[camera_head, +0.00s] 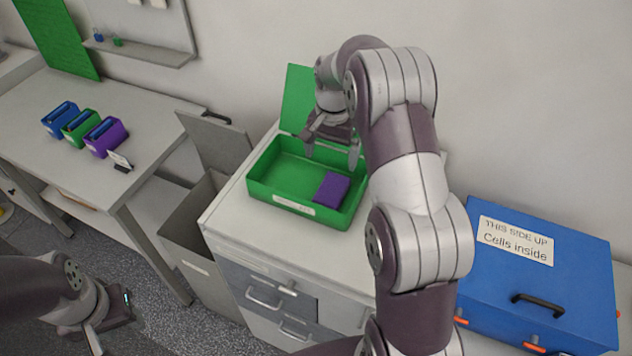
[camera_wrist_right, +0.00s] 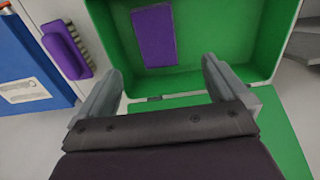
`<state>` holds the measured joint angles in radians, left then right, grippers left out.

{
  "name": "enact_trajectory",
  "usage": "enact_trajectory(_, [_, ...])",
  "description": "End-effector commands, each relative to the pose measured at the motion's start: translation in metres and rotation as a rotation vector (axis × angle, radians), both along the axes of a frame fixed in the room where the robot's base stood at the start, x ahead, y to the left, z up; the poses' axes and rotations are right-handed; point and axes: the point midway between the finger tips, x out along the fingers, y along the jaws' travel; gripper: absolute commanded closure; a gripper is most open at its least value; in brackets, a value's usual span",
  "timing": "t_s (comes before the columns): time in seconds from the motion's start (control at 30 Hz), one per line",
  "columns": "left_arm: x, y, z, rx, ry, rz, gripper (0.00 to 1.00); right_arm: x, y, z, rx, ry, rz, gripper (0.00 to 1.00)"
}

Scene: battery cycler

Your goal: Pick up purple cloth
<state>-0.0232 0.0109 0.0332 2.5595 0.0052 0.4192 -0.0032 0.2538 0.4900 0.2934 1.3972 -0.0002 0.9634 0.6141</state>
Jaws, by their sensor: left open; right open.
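The purple cloth (camera_head: 331,189) lies flat as a small rectangle inside the open green box (camera_head: 262,190), toward its front right. In the right wrist view the cloth (camera_wrist_right: 154,37) shows on the box floor, beyond my fingertips. My right gripper (camera_head: 331,156) is open and empty, over the back part of the green box, apart from the cloth. Its two fingers also show in the right wrist view (camera_wrist_right: 162,78). My left gripper (camera_head: 108,322) is at the lower left, far from the box, open with its fingers partly out of frame.
The green box stands on a white drawer cabinet (camera_head: 228,215). A large blue case (camera_head: 500,290) is at right. A purple brush (camera_wrist_right: 65,48) shows beside the box in the right wrist view. A grey bin (camera_head: 190,235) stands left; small blue, green and purple bins (camera_head: 105,137) sit on another table.

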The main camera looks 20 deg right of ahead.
Motion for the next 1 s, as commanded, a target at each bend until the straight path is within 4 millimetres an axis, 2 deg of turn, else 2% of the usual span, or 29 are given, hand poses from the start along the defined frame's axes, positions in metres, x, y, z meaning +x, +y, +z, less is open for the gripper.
enact_trajectory(0.03, [0.0,0.0,-0.022,0.0,0.001,0.0,0.57,0.0,0.0,-0.024,0.0,0.0,-0.001,0.0])
enact_trajectory(0.17, [-0.001,0.0,-0.019,0.0,0.001,0.0,0.57,-0.001,0.0,-0.045,0.001,0.002,0.001,0.0])
enact_trajectory(0.2, [0.0,0.0,-0.01,0.0,0.001,0.0,0.57,-0.001,0.0,-0.047,0.001,0.002,0.001,0.0])
enact_trajectory(0.37, [0.0,0.0,-0.001,0.0,0.0,0.0,0.57,-0.002,0.0,-0.065,0.001,0.002,0.002,0.0])
enact_trajectory(0.5, [0.0,0.0,0.021,0.0,0.0,0.0,0.57,-0.005,-0.001,-0.088,0.001,0.005,0.002,0.0])
enact_trajectory(0.6, [0.0,0.0,0.023,0.0,0.0,0.0,0.57,-0.004,-0.001,-0.107,0.0,0.0,0.003,0.0])
enact_trajectory(0.7, [0.0,0.0,0.023,0.0,0.001,0.0,0.57,-0.003,-0.001,-0.115,0.0,-0.001,0.003,0.0])
enact_trajectory(0.87, [0.0,0.0,0.021,0.0,0.001,0.0,0.57,-0.003,-0.001,-0.116,0.0,-0.003,0.003,0.0])
enact_trajectory(0.97, [0.0,0.0,0.021,0.0,0.001,0.0,0.57,-0.003,-0.001,-0.116,0.0,-0.003,0.003,0.29])
enact_trajectory(1.0, [0.0,0.0,0.021,0.0,0.001,0.0,0.57,-0.003,-0.001,-0.116,0.0,-0.003,0.003,0.42])
